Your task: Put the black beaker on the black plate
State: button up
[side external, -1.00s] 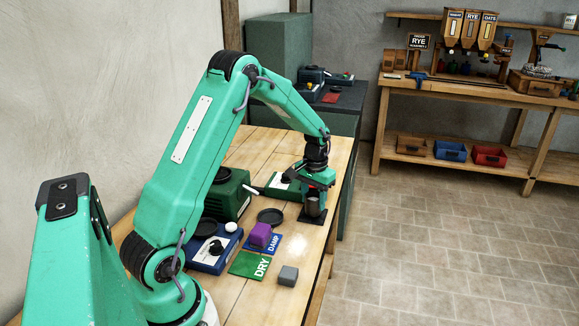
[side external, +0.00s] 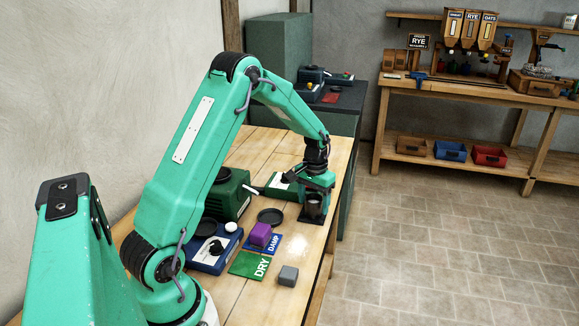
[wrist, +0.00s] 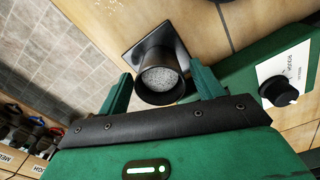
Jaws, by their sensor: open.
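The black beaker (wrist: 158,88) has speckled grey contents. It stands on a dark square plate (wrist: 132,52), which also shows under the beaker in the side view (side external: 312,217). My gripper (wrist: 161,75) is open, with one green finger on each side of the beaker and gaps visible between. In the side view my gripper (side external: 319,192) is at the far right part of the bench, low over the beaker (side external: 310,203) and partly covering it. A round black dish (side external: 270,216) lies on the bench left of the beaker.
A purple block (side external: 261,234) sits by the blue DAMP card (side external: 272,245). The green DRY card (side external: 249,264) and a grey block (side external: 288,276) are nearer. A green device (side external: 230,195) and a blue device (side external: 214,250) stand left. The bench's right edge is close to the plate.

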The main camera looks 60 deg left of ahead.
notch_tip(320, 180, up, 12)
jog(key=shift+r, duration=0.15)
dwell(0.6)
dwell(0.5)
jog(key=s+d+r+m+t, duration=0.2)
jog(key=s+d+r+t, duration=0.1)
jog(key=s+d+r, duration=0.7)
jog(key=s+d+m+t, duration=0.2)
jog(key=s+d, duration=0.7)
jog(key=s, duration=0.3)
jog(key=shift+s+d+f+m+t, duration=0.2)
jog(key=shift+s+m+t, duration=0.05)
jog(key=shift+m+t, duration=0.05)
